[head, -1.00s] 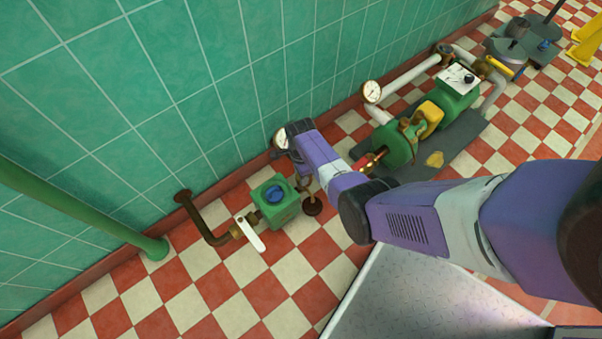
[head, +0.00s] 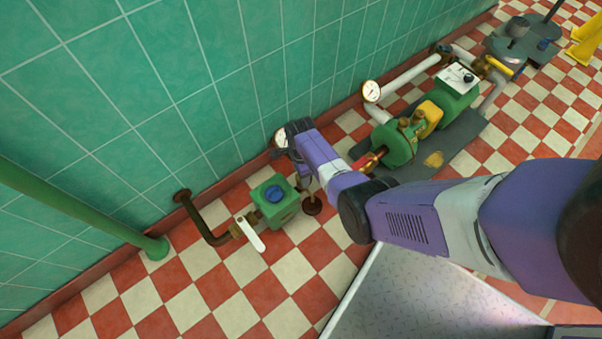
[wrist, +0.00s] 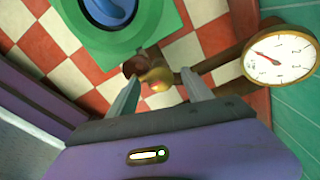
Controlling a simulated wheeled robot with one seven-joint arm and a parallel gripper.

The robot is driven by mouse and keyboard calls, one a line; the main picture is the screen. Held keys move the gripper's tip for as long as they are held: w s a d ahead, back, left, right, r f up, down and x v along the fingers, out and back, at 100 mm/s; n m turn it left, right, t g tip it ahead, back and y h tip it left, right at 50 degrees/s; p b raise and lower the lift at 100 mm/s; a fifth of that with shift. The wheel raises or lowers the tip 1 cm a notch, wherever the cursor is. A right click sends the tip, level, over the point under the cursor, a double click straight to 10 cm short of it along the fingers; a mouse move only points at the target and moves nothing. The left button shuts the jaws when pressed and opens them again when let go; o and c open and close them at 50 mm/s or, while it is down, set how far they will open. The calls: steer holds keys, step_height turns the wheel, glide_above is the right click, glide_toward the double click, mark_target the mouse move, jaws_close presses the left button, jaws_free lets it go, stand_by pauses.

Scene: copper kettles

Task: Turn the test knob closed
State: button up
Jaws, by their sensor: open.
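A small brass knob (wrist: 156,75) with a red mark sits on the pipework beyond my fingers in the wrist view; no label shows whether it is the test knob. My gripper (wrist: 160,84) is open, one finger to each side of the knob in this view. I cannot tell whether either finger touches it. A green box (head: 275,203) with a round blue knob (head: 275,193) stands beside my wrist in the head view; the blue knob also shows at the top of the wrist view (wrist: 112,8). In the head view my arm hides most of the gripper.
A white-faced gauge (wrist: 280,54) is close on the right in the wrist view. A white lever (head: 250,234) sits on the pipe left of the green box. A green pump (head: 398,143) stands further right. The tiled wall (head: 200,90) runs behind; checkered floor lies in front.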

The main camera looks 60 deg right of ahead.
step_height(320, 180, up, 8)
steer(key=p, duration=0.4)
steer(key=shift+f, duration=0.15)
stand_by(0.3)
